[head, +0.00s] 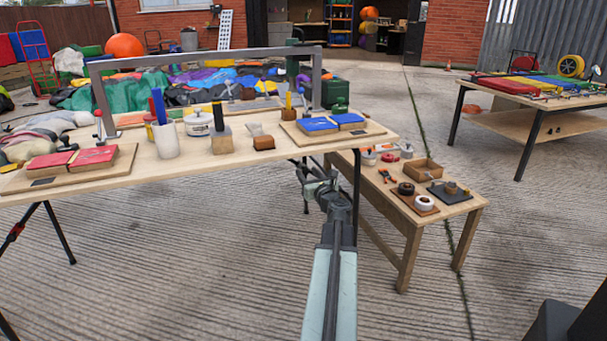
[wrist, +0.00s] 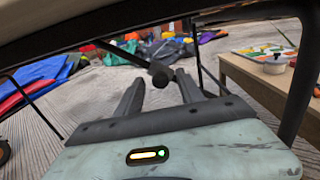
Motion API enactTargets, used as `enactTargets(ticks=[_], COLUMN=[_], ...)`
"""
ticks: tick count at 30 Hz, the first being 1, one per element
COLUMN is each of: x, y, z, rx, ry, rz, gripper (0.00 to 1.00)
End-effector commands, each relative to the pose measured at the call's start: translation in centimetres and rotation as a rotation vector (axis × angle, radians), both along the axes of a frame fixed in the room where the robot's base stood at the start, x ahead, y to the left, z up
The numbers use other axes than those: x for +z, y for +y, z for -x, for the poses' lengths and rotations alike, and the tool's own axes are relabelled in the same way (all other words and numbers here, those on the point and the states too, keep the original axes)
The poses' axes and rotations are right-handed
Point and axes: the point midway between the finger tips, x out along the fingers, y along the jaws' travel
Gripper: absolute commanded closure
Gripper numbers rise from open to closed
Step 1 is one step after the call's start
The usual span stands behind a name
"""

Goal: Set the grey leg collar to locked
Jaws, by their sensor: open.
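In the wrist view, a dark grey rounded knob (wrist: 161,74) ends a thin slanting rod, between the tips of my gripper (wrist: 158,77). It may belong to the grey leg collar; I cannot tell for sure, nor its lock state. My gripper's jaws are apart, with a gap seen on both sides of the knob. In the head view, my gripper (head: 320,181) is below the right end of the folding work table (head: 225,160), beside its dark right leg (head: 357,192). My gripper and arm hide part of the leg area.
A low wooden bench (head: 470,208) with small parts stands right of my arm. Another table (head: 555,106) is at the far right. A red collar (head: 15,231) shows on the table's left leg. Dark bars cross close to the wrist camera. The concrete in front is clear.

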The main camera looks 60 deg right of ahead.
Motion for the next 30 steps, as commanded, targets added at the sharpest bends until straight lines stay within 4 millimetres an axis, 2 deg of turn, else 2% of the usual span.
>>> enactTargets(ticks=[5,6,9,11,30], x=[-0.01,-0.01,-0.01,-0.01,-0.02], y=[-0.12,-0.13,-0.19,-0.21,-0.26], z=[0.18,0.23,0.31,0.35,0.47], rx=[-0.003,-0.004,-0.005,-0.005,-0.006], ry=[0.000,0.000,0.001,0.001,0.001], rz=[0.000,0.000,0.001,0.001,0.001], gripper=[0.55,0.58,0.86,1.00,1.00])
